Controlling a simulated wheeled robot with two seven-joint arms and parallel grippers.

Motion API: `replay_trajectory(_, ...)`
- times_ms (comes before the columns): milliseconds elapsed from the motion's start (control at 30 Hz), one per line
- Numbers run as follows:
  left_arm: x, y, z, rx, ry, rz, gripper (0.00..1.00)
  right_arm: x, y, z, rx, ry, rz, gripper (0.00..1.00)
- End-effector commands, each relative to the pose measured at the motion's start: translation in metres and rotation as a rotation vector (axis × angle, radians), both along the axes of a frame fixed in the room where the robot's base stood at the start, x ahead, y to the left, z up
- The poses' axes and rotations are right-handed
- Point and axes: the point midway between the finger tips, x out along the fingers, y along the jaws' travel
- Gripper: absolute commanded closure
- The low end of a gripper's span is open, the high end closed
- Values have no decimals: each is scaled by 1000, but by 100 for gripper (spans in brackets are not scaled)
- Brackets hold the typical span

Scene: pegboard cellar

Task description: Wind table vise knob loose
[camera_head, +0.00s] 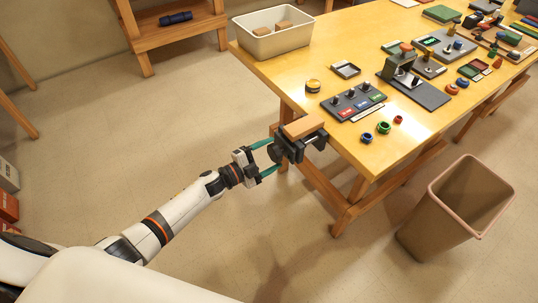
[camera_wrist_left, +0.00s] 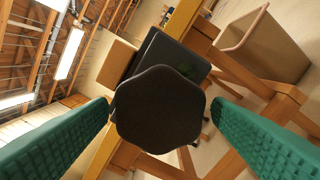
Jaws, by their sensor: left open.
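The dark table vise (camera_head: 300,143) is fixed at the near left edge of the wooden table, with a tan wooden block (camera_head: 303,126) in its jaws. Its black round knob (camera_head: 279,149) faces my left gripper (camera_head: 264,159). In the left wrist view the knob (camera_wrist_left: 160,108) fills the middle, with the vise body (camera_wrist_left: 172,55) and the wooden block (camera_wrist_left: 116,64) behind it. My left gripper is open, its green fingers on either side of the knob, with a gap visible on the right; contact on the left cannot be told. My right gripper is not in view.
The yellow wooden table (camera_head: 290,82) holds a white bin (camera_head: 272,42), a board of knobs (camera_head: 352,103), small coloured rings (camera_head: 383,127) and other parts. A tan waste bin (camera_head: 455,208) stands on the floor at right. The floor around my left arm is clear.

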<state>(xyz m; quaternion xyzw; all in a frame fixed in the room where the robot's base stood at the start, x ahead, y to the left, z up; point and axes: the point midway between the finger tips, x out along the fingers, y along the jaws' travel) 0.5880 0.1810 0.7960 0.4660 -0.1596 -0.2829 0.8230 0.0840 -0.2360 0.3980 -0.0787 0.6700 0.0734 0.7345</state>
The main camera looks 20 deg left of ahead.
Motion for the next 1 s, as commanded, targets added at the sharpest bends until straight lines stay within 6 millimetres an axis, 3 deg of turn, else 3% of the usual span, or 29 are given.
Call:
replay_trajectory(167, -8, 7, -1, 2, 0, 0, 27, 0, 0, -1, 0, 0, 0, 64)
replay_trajectory(700, -87, 68, -2, 1, 3, 1, 27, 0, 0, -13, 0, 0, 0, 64)
replay_trajectory(1000, -95, 74, 0, 0, 0, 1, 27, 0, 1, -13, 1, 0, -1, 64)
